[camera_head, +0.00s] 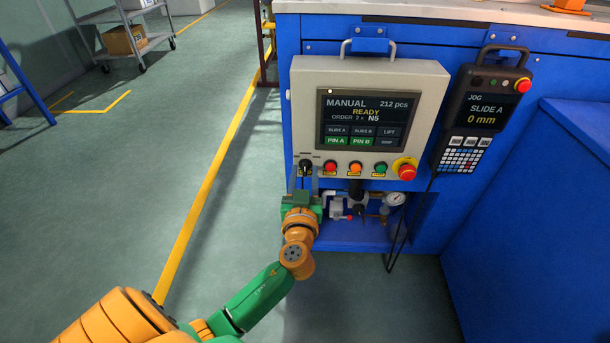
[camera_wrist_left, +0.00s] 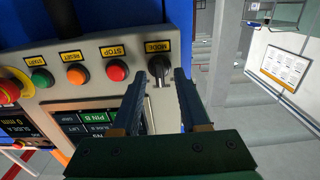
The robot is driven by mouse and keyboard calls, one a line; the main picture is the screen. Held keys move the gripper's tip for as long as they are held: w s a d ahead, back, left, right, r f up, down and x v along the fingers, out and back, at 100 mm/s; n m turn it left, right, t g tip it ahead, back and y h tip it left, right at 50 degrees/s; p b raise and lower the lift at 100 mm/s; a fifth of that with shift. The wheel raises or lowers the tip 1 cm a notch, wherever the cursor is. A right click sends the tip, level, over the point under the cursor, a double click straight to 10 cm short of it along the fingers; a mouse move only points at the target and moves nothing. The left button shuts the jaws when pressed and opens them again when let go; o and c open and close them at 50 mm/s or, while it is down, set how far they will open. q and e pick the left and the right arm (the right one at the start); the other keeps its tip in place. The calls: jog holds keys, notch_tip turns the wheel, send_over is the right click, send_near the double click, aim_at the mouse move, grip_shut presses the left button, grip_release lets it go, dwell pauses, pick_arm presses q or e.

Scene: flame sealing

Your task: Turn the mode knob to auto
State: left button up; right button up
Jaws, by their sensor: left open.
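The mode knob (camera_head: 305,166) is a small black knob at the lower left of the beige control panel (camera_head: 437,100). In the left wrist view the black knob (camera_wrist_left: 159,68) sits beside a yellow MODE label (camera_wrist_left: 157,46). My left gripper (camera_head: 305,180) is at the panel's lower left corner. In the left wrist view its two fingers (camera_wrist_left: 160,88) are open, one on each side of the knob's near end. I cannot tell whether they touch it. My right gripper is not in view.
Red (camera_head: 330,166), orange (camera_head: 355,167) and green (camera_head: 380,168) buttons sit right of the knob, then a red emergency stop (camera_head: 406,172). A jog pendant (camera_head: 482,115) hangs at the right. A gauge (camera_head: 395,199) and fittings are below.

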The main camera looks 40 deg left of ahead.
pick_arm(q)
grip_shut()
jog(key=shift+f+m, duration=0.1)
jog(key=shift+m, duration=0.2)
jog(key=shift+d+m, duration=0.1)
jog(key=shift+m, duration=0.8)
jog(key=m, duration=0.2)
jog(key=shift+m, duration=1.9)
jog(key=shift+f+m, duration=0.1)
jog(key=shift+m, duration=0.3)
